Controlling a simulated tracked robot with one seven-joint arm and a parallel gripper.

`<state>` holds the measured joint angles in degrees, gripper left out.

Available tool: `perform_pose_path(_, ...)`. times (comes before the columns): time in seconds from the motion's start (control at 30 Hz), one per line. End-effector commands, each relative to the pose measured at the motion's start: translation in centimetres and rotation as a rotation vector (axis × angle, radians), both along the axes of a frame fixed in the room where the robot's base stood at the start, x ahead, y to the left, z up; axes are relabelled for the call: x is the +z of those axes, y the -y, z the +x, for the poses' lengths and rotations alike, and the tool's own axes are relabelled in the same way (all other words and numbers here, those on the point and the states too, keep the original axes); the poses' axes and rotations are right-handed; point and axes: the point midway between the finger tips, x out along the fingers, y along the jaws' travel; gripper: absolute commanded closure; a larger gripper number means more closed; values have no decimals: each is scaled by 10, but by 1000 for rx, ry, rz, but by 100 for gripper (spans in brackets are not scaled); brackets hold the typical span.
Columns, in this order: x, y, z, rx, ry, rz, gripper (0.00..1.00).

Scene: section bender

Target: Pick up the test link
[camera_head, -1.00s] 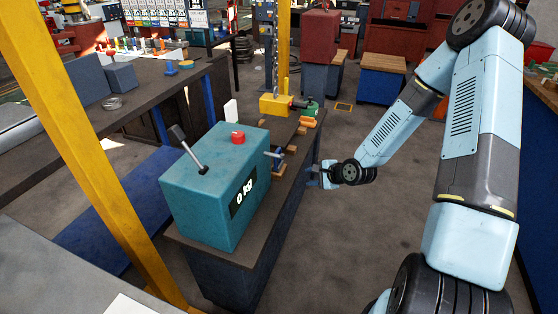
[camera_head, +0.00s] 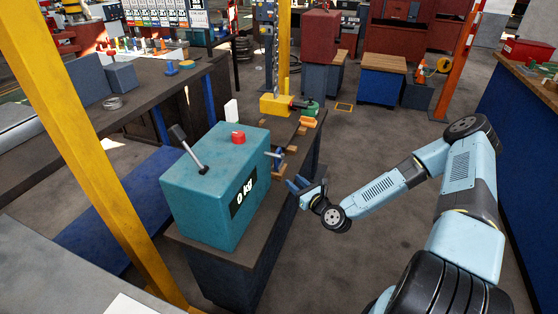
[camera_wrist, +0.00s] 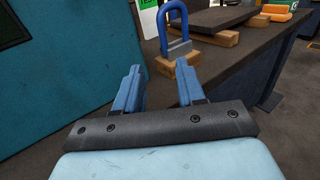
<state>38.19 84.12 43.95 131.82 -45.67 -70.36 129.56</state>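A blue U-shaped link (camera_wrist: 174,22) with a grey base stands upright on a wooden block (camera_wrist: 192,58) in the wrist view; I take it to be the test link. In the head view it is small (camera_head: 276,155), beside the teal box on the narrow bench. My gripper (camera_head: 293,185) is at the bench's right edge, nearer the camera than the link. In the wrist view my gripper (camera_wrist: 158,84) is open and empty, its two blue fingers apart. The link is beyond the fingertips, between them in line of sight, and not touched.
The teal box (camera_head: 215,190) reading "0 kg" fills the bench's near end, close to my gripper's left. Farther along stand a yellow block (camera_head: 275,105) and an orange piece (camera_head: 308,122). A yellow post (camera_head: 95,150) crosses the left.

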Motion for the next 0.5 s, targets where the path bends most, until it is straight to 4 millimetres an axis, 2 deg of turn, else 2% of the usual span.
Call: perform_pose_path(0.5,1,-45,61,0,1,2,61)
